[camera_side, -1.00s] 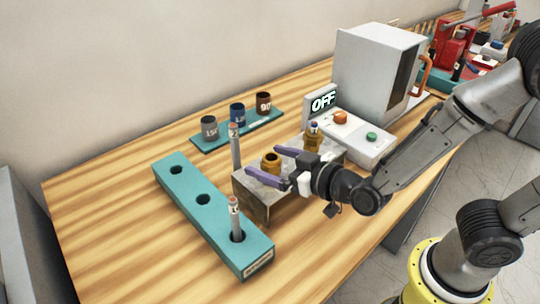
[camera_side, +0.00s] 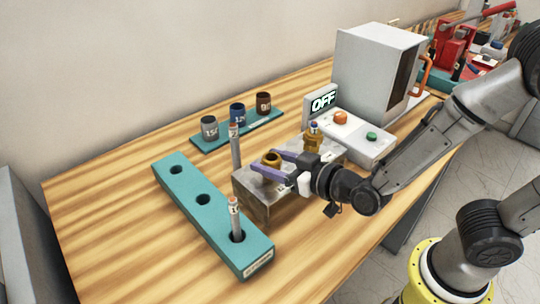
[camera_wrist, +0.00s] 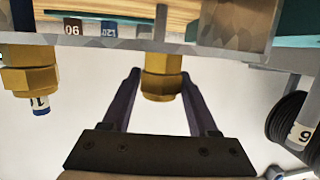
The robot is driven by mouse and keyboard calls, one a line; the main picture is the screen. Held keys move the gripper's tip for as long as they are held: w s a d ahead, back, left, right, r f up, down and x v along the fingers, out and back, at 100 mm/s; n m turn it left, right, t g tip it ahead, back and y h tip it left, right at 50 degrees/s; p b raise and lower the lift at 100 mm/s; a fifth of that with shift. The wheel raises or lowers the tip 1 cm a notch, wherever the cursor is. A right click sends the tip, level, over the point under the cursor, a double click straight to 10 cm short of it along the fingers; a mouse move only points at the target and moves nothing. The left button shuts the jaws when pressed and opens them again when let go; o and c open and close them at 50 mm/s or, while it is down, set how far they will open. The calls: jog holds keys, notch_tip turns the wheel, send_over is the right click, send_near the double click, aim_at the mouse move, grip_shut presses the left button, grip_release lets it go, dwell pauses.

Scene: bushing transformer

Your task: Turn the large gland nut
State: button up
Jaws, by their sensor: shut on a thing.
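A brass gland nut (camera_side: 271,158) with an open bore stands on the front left of the grey metal block (camera_side: 255,205). My gripper (camera_side: 268,166) has its two purple fingers on either side of this nut, shut on it. In the wrist view the nut (camera_wrist: 162,80) sits between the fingertips. A second brass fitting (camera_side: 312,142) stands further back on the block with a blue-tipped piece in its top. It shows at the left of the wrist view (camera_wrist: 30,75), apart from my fingers.
A teal holder (camera_side: 213,218) with holes lies at left, with a pink-topped rod (camera_side: 235,218) in its front hole. Another such rod (camera_side: 235,150) stands upright close behind my fingertips. Labelled cups stand on a teal strip behind. A button box (camera_side: 350,140) and OFF display (camera_side: 322,102) are at right.

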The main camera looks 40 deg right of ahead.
jog(key=shift+a+m, duration=0.1)
jog(key=shift+m, duration=0.2)
jog(key=shift+m+h, duration=0.8)
jog(key=shift+h, duration=0.6)
jog(key=shift+m+h, duration=0.6)
jog(key=shift+h, duration=0.2)
jog(key=shift+m+h, duration=0.5)
jog(key=shift+h, duration=0.2)
jog(key=shift+m+g+h, duration=0.7)
jog(key=shift+m+h, duration=0.4)
jog(key=shift+h, duration=0.2)
